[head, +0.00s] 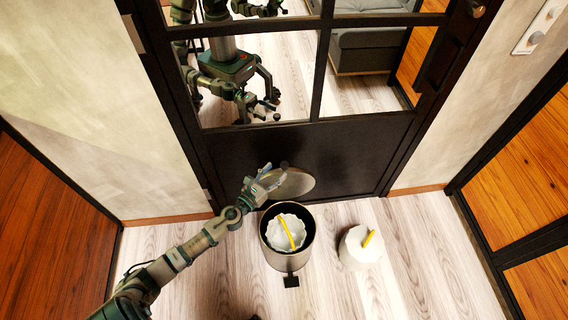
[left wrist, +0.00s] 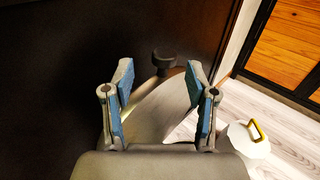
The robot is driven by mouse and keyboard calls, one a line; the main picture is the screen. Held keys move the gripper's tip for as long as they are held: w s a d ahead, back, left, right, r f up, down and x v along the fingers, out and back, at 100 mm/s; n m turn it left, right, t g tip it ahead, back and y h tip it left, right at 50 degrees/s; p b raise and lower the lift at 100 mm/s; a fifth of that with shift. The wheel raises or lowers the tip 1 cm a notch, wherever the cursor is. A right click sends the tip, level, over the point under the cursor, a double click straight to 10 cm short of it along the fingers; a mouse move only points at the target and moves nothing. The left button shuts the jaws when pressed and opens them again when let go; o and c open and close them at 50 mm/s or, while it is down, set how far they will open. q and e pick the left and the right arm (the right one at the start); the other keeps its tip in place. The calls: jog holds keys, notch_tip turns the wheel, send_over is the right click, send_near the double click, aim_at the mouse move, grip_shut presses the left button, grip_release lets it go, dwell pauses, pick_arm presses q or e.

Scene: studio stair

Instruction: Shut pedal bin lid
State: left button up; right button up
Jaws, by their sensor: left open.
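The pedal bin (head: 291,259) stands on the floor in front of the dark door. Its round grey lid (head: 296,184) is open, tilted up at the back of the rim. A white inner bucket (head: 281,241) with a yellow handle sits in the bin, and a dark pedal (head: 291,281) sticks out at the front. My left gripper (head: 270,177) is open at the lid's left side. In the left wrist view, the lid (left wrist: 150,108) shows between and beyond the spread fingers (left wrist: 160,85); contact cannot be told. A dark knob (left wrist: 164,60) shows at its far edge. My right gripper is not in view.
A white container (head: 356,252) with a yellow handle stands right of the bin; it also shows in the left wrist view (left wrist: 243,143). The dark glazed door (head: 240,148) is close behind the lid. Wood-panelled walls flank both sides. Floor left of the bin is clear.

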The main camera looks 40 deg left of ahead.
aim_at(284, 163)
pick_arm(q)
jog(key=w, duration=0.4)
jog(key=shift+w+f+b, duration=0.1)
jog(key=shift+w+b, duration=0.05)
jog(key=shift+b, duration=0.15)
jog(key=shift+w+d+r, duration=0.25)
jog(key=shift+w+d, duration=0.05)
jog(key=shift+w, duration=0.2)
jog(key=shift+a, duration=0.15)
jog(key=shift+a+f, duration=0.15)
jog(key=shift+a, duration=0.05)
jog(key=c, duration=0.8)
grip_shut()
jog(key=shift+d, duration=0.15)
